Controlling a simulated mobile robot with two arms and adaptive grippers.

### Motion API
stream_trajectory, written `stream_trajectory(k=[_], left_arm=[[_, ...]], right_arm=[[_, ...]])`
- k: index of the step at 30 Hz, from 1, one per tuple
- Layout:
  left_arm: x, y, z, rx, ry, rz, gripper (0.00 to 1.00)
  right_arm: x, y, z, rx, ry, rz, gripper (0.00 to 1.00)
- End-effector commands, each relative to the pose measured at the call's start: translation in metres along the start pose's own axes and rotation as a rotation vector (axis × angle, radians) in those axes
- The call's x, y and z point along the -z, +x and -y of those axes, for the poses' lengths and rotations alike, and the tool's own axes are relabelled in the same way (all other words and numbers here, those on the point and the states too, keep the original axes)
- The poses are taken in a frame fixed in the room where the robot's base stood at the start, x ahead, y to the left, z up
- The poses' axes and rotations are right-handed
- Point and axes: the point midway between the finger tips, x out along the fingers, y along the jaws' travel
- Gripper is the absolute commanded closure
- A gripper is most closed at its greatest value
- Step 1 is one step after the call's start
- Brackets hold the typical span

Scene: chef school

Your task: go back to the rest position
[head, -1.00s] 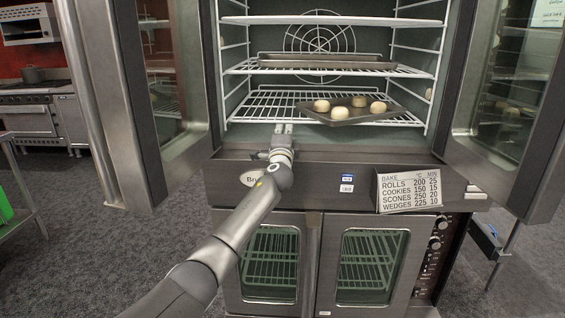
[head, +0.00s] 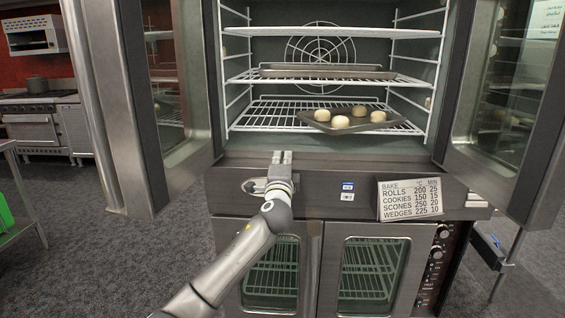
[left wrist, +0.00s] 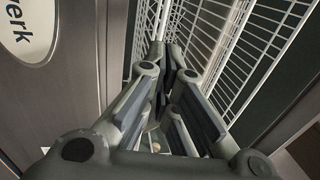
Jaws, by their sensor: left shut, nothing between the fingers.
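My left gripper (head: 282,157) is shut and empty in the head view. It is in front of the upper oven's lower front panel, just below the open oven cavity. In the left wrist view, its fingers (left wrist: 172,85) come together with nothing between them. The wire racks show behind them. My right gripper is not in view.
The upper oven's glass doors stand open on both sides. A dark tray (head: 386,124) with several dough balls lies on the lower wire rack (head: 262,116). Another tray (head: 330,72) is on the rack above. A bake sign (head: 408,199) hangs at the front.

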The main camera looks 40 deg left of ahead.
Motion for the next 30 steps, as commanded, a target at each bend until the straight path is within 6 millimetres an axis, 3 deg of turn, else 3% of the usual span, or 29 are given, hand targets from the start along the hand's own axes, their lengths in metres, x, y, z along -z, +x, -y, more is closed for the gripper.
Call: stream_trajectory(k=[10, 14, 17, 19, 23, 26, 30], left_arm=[[0.0, -0.006, -0.003, -0.005, 0.0, -0.001, 1.0], [0.005, -0.009, -0.038, -0.066, -0.014, -0.015, 1.0], [0.011, -0.019, -0.097, -0.166, -0.041, -0.036, 1.0], [0.015, -0.032, -0.148, -0.255, -0.067, -0.05, 1.0], [0.018, -0.067, -0.243, -0.424, -0.127, -0.062, 1.0], [0.017, -0.103, -0.312, -0.55, -0.174, -0.06, 1.0], [0.011, -0.166, -0.399, -0.722, -0.242, -0.037, 1.0]], right_arm=[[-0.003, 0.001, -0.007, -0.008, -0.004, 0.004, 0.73], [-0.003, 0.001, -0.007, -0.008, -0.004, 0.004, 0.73], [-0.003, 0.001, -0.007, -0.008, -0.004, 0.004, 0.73], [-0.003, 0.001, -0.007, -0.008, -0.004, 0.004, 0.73], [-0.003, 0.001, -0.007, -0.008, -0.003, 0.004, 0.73], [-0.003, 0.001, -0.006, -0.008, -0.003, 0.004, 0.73], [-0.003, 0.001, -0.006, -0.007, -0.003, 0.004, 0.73]])
